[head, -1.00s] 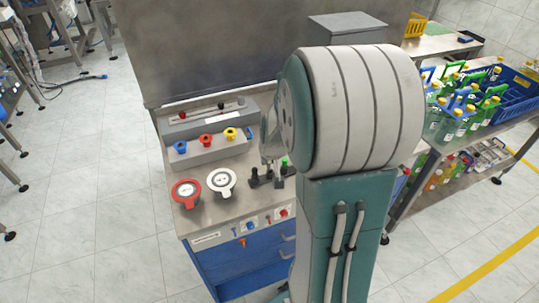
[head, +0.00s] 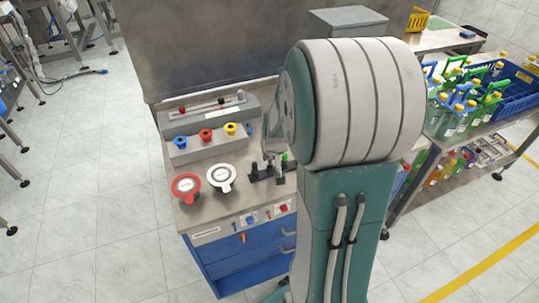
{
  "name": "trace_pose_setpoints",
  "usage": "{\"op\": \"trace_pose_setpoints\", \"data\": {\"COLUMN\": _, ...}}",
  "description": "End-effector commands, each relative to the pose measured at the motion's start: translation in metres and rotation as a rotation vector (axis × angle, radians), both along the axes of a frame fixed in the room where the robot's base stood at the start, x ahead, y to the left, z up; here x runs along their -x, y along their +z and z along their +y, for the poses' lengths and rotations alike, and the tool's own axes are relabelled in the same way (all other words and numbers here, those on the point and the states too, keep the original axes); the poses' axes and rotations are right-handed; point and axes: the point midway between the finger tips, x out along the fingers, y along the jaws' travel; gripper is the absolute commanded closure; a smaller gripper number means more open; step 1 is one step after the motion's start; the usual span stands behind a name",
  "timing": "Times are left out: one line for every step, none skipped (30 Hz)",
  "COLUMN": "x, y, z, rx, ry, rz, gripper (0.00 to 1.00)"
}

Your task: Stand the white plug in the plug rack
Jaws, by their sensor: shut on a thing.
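The plug rack appears to be the long grey block (head: 208,147) on the bench. A blue plug (head: 180,142), a red plug (head: 206,135) and a yellow plug (head: 231,128) stand in it. My gripper (head: 279,168) shows only in small part, low beside my large arm joint, to the right of the block and over a black fixture (head: 256,173). It is shut. I cannot make out the white plug; no loose one shows on the bench, and the space at the fingertips is mostly hidden.
A red-ringed dial (head: 185,188) and a white-ringed dial (head: 221,177) lie in front of the block. Behind it is a grey unit with a slot (head: 208,112). A tall metal panel (head: 215,50) closes the back. Bottles in crates (head: 465,100) stand at right.

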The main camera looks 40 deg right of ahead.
Motion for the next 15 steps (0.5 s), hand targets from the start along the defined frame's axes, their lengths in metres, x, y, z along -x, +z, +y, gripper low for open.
{"op": "trace_pose_setpoints", "data": {"x": 0.0, "y": -0.0002, "z": -0.0005, "rx": 0.0, "ry": -0.001, "rz": 0.0, "gripper": 0.98}}
{"op": "trace_pose_setpoints", "data": {"x": 0.0, "y": -0.0002, "z": -0.0005, "rx": 0.0, "ry": -0.001, "rz": 0.0, "gripper": 0.98}}
{"op": "trace_pose_setpoints", "data": {"x": 0.0, "y": -0.0002, "z": -0.0005, "rx": 0.0, "ry": 0.0, "rz": 0.0, "gripper": 0.98}}
{"op": "trace_pose_setpoints", "data": {"x": 0.0, "y": -0.0002, "z": -0.0005, "rx": 0.0, "ry": 0.0, "rz": 0.0, "gripper": 0.98}}
{"op": "trace_pose_setpoints", "data": {"x": 0.0, "y": -0.0002, "z": -0.0005, "rx": 0.0, "ry": 0.0, "rz": 0.0, "gripper": 0.98}}
{"op": "trace_pose_setpoints", "data": {"x": 0.0, "y": -0.0002, "z": -0.0005, "rx": 0.0, "ry": 0.0, "rz": 0.0, "gripper": 0.98}}
{"op": "trace_pose_setpoints", "data": {"x": 0.0, "y": -0.0002, "z": -0.0005, "rx": 0.0, "ry": 0.0, "rz": 0.0, "gripper": 0.98}}
{"op": "trace_pose_setpoints", "data": {"x": -0.0001, "y": -0.0003, "z": -0.0005, "rx": 0.0, "ry": 0.0, "rz": 0.0, "gripper": 0.98}}
{"op": "trace_pose_setpoints", "data": {"x": 0.0, "y": -0.0006, "z": -0.0003, "rx": 0.0, "ry": 0.0, "rz": 0.0, "gripper": 0.98}}
{"op": "trace_pose_setpoints", "data": {"x": -0.0001, "y": -0.0009, "z": -0.0004, "rx": 0.0, "ry": 0.0, "rz": 0.0, "gripper": 0.98}}
{"op": "trace_pose_setpoints", "data": {"x": -0.0001, "y": -0.0013, "z": -0.0003, "rx": 0.0, "ry": 0.0, "rz": 0.0, "gripper": 0.98}}
{"op": "trace_pose_setpoints", "data": {"x": 0.0, "y": -0.002, "z": -0.0003, "rx": 0.0, "ry": 0.0, "rz": 0.001, "gripper": 0.98}}
{"op": "trace_pose_setpoints", "data": {"x": 0.0, "y": -0.0027, "z": -0.0003, "rx": 0.0, "ry": 0.0, "rz": 0.001, "gripper": 0.98}}
{"op": "trace_pose_setpoints", "data": {"x": 0.0001, "y": -0.0034, "z": -0.0003, "rx": 0.0, "ry": 0.0, "rz": 0.001, "gripper": 0.98}}
{"op": "trace_pose_setpoints", "data": {"x": 0.0001, "y": -0.0043, "z": -0.0003, "rx": 0.0, "ry": 0.0, "rz": 0.001, "gripper": 0.98}}
